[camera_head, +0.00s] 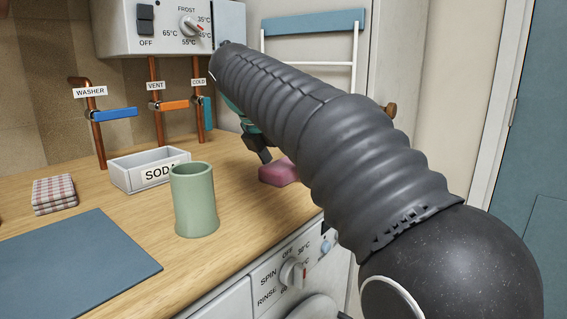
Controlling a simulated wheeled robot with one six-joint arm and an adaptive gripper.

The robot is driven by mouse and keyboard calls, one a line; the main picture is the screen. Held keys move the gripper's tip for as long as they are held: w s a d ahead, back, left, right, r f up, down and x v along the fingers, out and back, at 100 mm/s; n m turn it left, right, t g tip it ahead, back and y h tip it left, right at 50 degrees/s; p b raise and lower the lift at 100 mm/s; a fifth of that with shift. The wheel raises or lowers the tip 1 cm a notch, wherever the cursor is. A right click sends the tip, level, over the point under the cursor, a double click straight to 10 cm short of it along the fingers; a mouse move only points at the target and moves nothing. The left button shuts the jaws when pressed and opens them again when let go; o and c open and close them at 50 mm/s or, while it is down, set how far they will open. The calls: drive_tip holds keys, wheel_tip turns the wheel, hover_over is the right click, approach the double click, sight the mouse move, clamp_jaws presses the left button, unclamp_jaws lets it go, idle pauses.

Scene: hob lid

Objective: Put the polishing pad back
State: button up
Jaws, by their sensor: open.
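A pink block (279,172), which looks like the polishing pad, lies on the wooden worktop near its front edge, and my arm covers its right part. My gripper (265,156) is just above and behind the pink block, mostly hidden by my dark ribbed arm. One dark finger shows, pointing down beside the block; I cannot tell whether it touches it. The gripper is open, and no held object shows.
A green cup (194,202) and a white SODA box (134,171) stand left of the gripper. A folded checked cloth (54,194) and a blue-grey mat (75,264) lie farther left. Pipes with levers (115,114) rise at the back. A washer (290,272) is below.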

drive_tip(key=p+v, duration=0.1)
drive_tip(key=v, duration=1.1)
drive_tip(key=shift+r, duration=0.1)
drive_tip(key=shift+d, duration=0.1)
